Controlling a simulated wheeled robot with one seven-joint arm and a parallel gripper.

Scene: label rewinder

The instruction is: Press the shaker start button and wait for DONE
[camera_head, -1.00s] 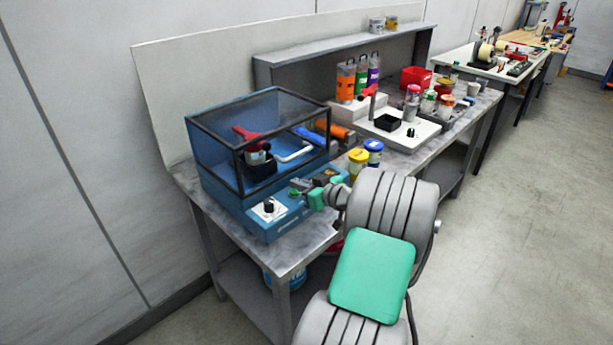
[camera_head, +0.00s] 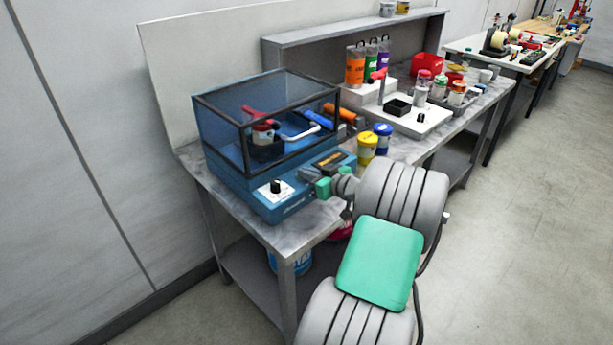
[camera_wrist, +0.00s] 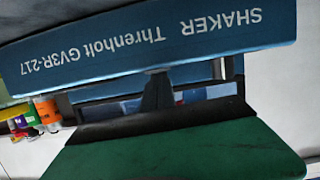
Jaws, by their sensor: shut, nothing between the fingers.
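The shaker (camera_head: 235,182) is a blue machine with a clear, dark-framed lid (camera_head: 265,105) at the near left end of the bench. A paint can in a red-handled clamp shows inside. Its front has a black dial (camera_head: 277,187) on a white plate and a small dark display (camera_head: 330,161), whose text I cannot read. My gripper (camera_head: 308,175) is shut and empty at the control panel, right of the dial. It hides the start button, so I cannot tell whether they touch. In the wrist view, the shaker's name lettering (camera_wrist: 150,45) appears upside down above my gripper (camera_wrist: 157,92).
A yellow-labelled can (camera_head: 366,150) and a blue-labelled can (camera_head: 383,138) stand right of the shaker. A white station (camera_head: 425,120) and a red bin (camera_head: 427,66) lie farther along the bench. The floor (camera_head: 530,200) to the right is clear.

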